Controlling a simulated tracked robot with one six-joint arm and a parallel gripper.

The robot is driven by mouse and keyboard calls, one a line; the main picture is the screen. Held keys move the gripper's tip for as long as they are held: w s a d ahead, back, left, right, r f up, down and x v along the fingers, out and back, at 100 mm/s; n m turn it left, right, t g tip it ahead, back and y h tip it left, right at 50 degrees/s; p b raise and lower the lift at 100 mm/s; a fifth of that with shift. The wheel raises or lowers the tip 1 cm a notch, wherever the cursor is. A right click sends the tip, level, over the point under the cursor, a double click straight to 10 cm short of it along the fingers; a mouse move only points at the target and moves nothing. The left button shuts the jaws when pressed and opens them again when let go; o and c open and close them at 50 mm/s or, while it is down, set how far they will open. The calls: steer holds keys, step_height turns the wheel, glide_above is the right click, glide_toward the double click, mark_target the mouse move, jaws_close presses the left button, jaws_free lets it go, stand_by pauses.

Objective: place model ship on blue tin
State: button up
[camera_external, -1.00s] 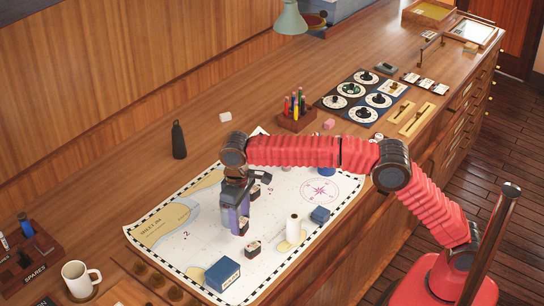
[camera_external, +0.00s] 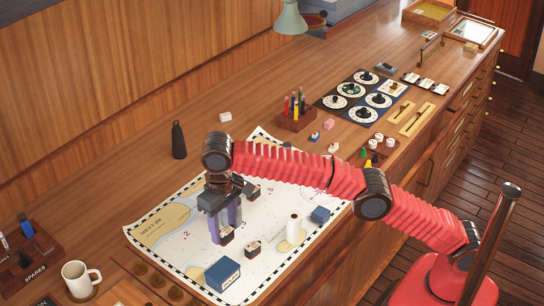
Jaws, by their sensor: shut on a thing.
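My gripper (camera_external: 225,232) points down over the chart, its purple fingers on either side of a small dark-and-pale model ship (camera_external: 227,236). It is shut on that ship, low over the chart; I cannot tell whether the ship touches the paper. Two similar small dark pieces are near it, one behind (camera_external: 253,192) and one in front to the right (camera_external: 253,248). A larger dark blue box (camera_external: 222,274) lies at the chart's front edge, and a smaller blue box (camera_external: 320,215) lies to the right. I cannot tell which is the blue tin.
A white cylinder (camera_external: 293,229) stands on the chart (camera_external: 180,232) between my gripper and the smaller blue box. A black bottle (camera_external: 178,140) stands behind. A white mug (camera_external: 80,279) is at front left, a pen holder (camera_external: 297,112) at the back. My arm spans the chart's right part.

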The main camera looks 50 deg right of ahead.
steer(key=shift+f, duration=0.15)
glide_above(227, 262)
steer(key=shift+d+f, duration=0.1)
steer(key=shift+f, duration=2.65)
steer(key=shift+f, duration=2.1)
steer(key=o, duration=1)
steer(key=shift+o, duration=0.2)
